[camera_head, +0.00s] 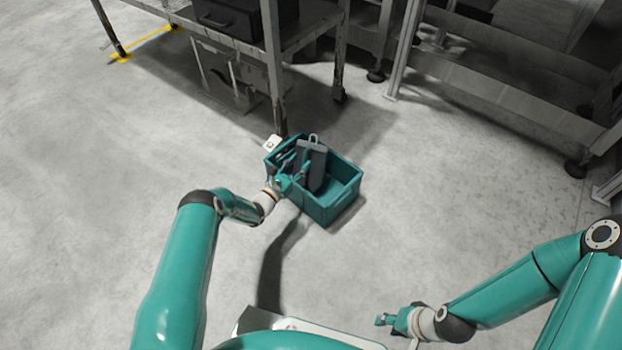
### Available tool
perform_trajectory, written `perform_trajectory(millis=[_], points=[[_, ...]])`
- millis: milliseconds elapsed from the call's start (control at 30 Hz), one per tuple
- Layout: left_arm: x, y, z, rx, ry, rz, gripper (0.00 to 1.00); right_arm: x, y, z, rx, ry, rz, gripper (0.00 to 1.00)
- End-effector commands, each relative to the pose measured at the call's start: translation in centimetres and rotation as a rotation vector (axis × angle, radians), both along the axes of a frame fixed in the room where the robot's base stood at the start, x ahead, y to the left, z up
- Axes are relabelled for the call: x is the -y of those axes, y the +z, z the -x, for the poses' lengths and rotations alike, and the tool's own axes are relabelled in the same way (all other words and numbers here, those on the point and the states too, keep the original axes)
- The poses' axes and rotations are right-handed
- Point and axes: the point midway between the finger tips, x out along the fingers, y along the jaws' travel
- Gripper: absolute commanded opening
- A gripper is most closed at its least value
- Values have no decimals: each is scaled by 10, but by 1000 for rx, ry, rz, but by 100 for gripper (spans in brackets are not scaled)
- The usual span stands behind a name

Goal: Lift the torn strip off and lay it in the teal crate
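The teal crate (336,206) stands on the floor in the middle of the head view. A dark grey strip-like piece (313,166) shows inside it, leaning up above the crate's floor; I cannot tell for sure that it is the torn strip. My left gripper (296,173) reaches in over the crate's left side, right beside the dark piece. Whether its fingers touch or hold the piece is too small to tell. My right gripper (385,320) hangs low at the bottom right, far from the crate, with nothing visible in it; its finger opening is unclear.
A worn metal table (300,38) stands behind the crate, one leg (276,90) close to the crate's back edge. A black case (240,18) rests on it. A small white object (272,144) lies by the crate's back left corner. Metal frames stand at the right; the floor around is clear.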

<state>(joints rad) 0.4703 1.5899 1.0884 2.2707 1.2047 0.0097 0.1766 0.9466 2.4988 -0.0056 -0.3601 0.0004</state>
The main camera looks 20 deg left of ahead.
Motion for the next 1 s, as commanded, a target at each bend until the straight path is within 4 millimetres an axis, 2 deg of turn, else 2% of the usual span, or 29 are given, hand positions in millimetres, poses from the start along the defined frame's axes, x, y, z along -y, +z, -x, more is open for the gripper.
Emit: perform_trajectory(millis=[233, 367, 467, 800, 1000], points=[[-1, -1, 3, -3, 0, 0, 43, 0, 0, 0, 0, 0, 0, 39], [-5, -3, 14, -4, 1, 1, 43, 0, 0, 0, 0, 0, 0, 39], [-11, -3, 28, -5, 3, 2, 43, 0, 0, 0, 0, 0, 0, 39], [-32, -8, 92, -4, 2, 2, 43, 0, 0, 0, 0, 0, 0, 39], [-38, -9, 111, -1, 1, 0, 43, 0, 0, 0, 0, 0, 0, 39]])
